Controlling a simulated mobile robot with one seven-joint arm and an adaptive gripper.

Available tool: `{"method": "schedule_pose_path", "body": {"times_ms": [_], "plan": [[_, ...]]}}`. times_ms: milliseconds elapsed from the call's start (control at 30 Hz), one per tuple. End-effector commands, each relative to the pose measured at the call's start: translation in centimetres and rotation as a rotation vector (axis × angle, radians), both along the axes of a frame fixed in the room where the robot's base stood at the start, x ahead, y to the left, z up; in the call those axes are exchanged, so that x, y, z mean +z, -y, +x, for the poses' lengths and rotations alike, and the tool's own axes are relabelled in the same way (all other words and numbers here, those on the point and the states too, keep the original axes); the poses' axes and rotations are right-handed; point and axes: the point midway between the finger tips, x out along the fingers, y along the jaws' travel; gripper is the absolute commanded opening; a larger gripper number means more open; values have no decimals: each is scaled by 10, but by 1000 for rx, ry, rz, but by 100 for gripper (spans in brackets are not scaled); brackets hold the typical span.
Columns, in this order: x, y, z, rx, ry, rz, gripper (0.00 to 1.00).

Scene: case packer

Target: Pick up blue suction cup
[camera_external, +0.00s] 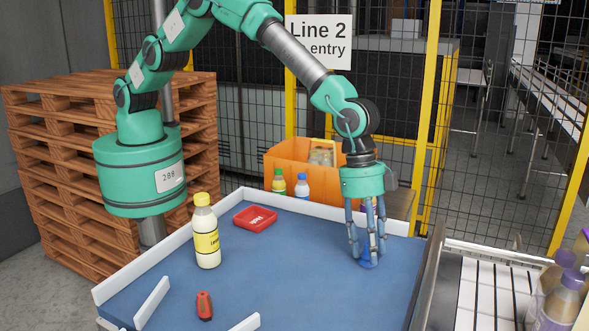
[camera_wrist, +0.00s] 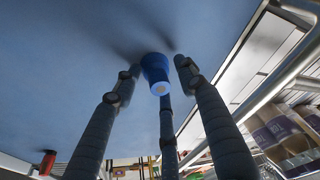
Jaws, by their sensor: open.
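The blue suction cup (camera_wrist: 155,72) stands on the blue table surface, between my gripper's fingers in the wrist view. In the external view the blue suction cup (camera_external: 368,256) shows partly behind the fingers at the right part of the table. My gripper (camera_external: 367,250) points down over it with its three fingers spread around the cup. In the wrist view the fingers of my gripper (camera_wrist: 160,85) are open, and the cup sits near their tips. I cannot tell whether any finger touches it.
A yellow-labelled bottle (camera_external: 206,232), a red tray (camera_external: 255,217) and a red-handled tool (camera_external: 204,305) are on the table. White edging (camera_external: 290,205) borders the table. An orange crate (camera_external: 290,165) stands behind, and a roller conveyor (camera_external: 485,305) lies to the right.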

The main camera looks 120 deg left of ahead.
Motion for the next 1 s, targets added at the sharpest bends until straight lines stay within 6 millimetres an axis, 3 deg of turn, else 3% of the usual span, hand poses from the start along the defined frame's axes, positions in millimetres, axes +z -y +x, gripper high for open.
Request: {"method": "schedule_pose_path", "body": {"times_ms": [133, 333, 767, 1000], "plan": [[0, 0, 0, 0, 0, 0, 41], [0, 0, 0, 0, 0, 0, 1], [1, 0, 0, 0, 0, 0, 1], [12, 0, 1, -1, 1, 0, 1]]}}
